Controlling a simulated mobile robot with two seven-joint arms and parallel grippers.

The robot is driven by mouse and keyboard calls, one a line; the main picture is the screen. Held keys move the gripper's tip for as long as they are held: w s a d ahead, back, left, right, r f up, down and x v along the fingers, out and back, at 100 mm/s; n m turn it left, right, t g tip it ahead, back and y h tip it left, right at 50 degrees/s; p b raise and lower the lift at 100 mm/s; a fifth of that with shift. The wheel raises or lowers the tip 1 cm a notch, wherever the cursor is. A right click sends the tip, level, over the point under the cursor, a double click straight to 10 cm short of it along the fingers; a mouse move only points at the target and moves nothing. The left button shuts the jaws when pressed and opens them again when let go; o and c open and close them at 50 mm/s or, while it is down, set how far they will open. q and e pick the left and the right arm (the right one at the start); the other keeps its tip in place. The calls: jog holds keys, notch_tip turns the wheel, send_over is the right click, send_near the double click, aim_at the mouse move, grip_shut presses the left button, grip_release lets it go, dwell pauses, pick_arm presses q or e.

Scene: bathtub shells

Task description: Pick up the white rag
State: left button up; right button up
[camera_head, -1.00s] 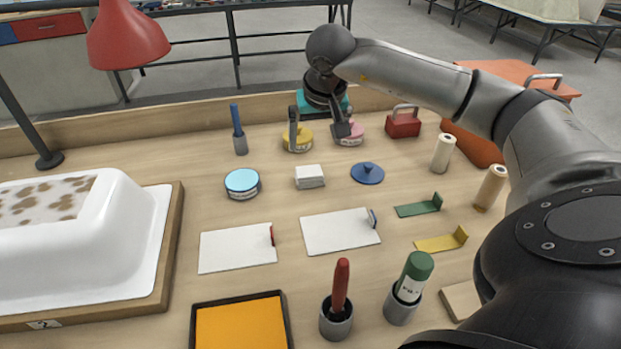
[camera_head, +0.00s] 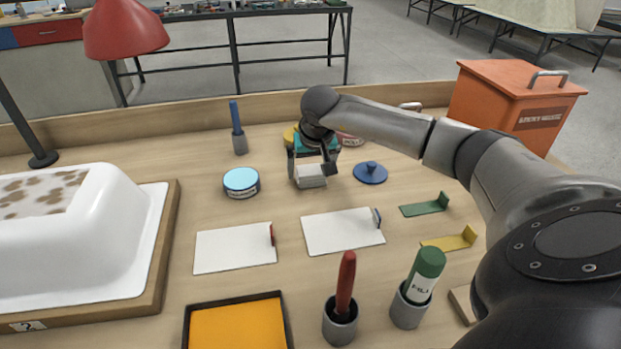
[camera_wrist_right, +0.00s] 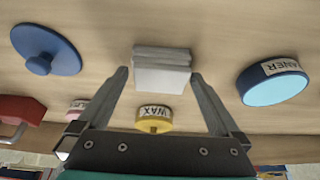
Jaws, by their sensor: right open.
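The white rag (camera_head: 311,182) is a small folded stack lying on the bench, between the light-blue tin and the blue knobbed disc. In the wrist view the white rag (camera_wrist_right: 162,72) shows near the top centre, between and a little beyond the fingertips. My right gripper (camera_head: 312,172) is open, with one finger on each side of the rag in the head view. In the wrist view the right gripper (camera_wrist_right: 158,77) holds nothing, and I cannot tell whether a fingertip touches the rag. My left gripper is not in view.
The light-blue tin (camera_head: 241,182) stands left of the rag and the blue disc (camera_head: 370,173) right of it. A yellow wax tin (camera_wrist_right: 154,118) and a pink tin (camera_wrist_right: 78,106) sit behind. White sheets (camera_head: 342,231) lie in front. A white tub shell (camera_head: 85,235) fills the left.

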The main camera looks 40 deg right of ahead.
jog(key=shift+w+d+f, duration=0.1)
jog(key=shift+w+f, duration=0.05)
jog(key=shift+f, duration=0.25)
jog(key=shift+c, duration=0.2)
jog(key=c, duration=1.1)
